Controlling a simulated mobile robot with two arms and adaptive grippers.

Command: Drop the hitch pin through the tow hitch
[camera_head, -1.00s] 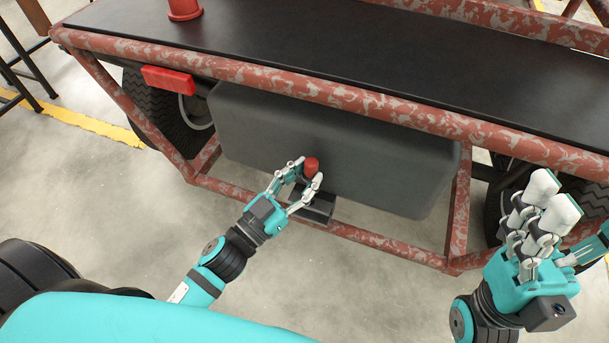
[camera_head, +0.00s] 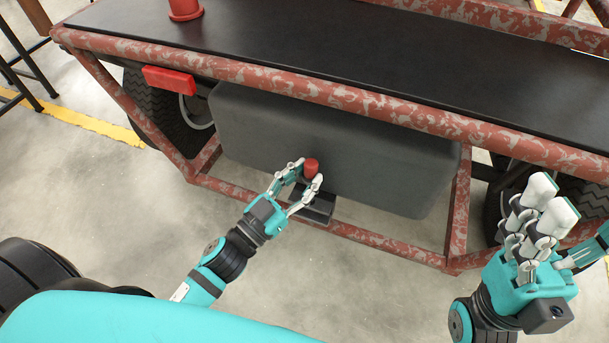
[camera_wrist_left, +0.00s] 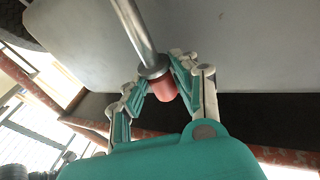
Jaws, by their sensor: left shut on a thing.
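The hitch pin has a red head (camera_head: 311,166) and a bare metal shaft (camera_wrist_left: 133,32). My left gripper (camera_head: 303,176) is shut on the pin just below or around its red head, with a finger on each side. The left wrist view also shows the gripper (camera_wrist_left: 165,90) at the head, with the shaft running away toward the top. My right gripper (camera_head: 549,201) is raised at the right, apparently empty.
A large grey box (camera_head: 340,150) sits right behind the pin. The rusty red frame tube (camera_head: 400,116) runs above it, under a black deck (camera_head: 330,35). A red cup-like part (camera_head: 184,8) stands on the deck. A red light (camera_head: 168,80) is at the left.

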